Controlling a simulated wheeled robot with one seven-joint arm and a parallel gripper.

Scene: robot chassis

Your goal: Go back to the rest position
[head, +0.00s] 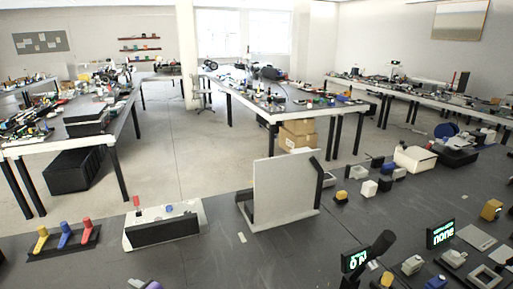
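My gripper does not show in the head view, and no part of my arm can be made out for sure. The dark grey worktop (200,262) fills the lower part of the view. Nothing in view marks a rest position.
On the worktop stand yellow, blue and red levers (64,237), a white sloped box (165,224), an upright white panel (283,190), a black tilted object (372,256) and a green-lit display (440,233). Small blocks crowd the right side. Cluttered tables (290,108) stand beyond, with open floor between.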

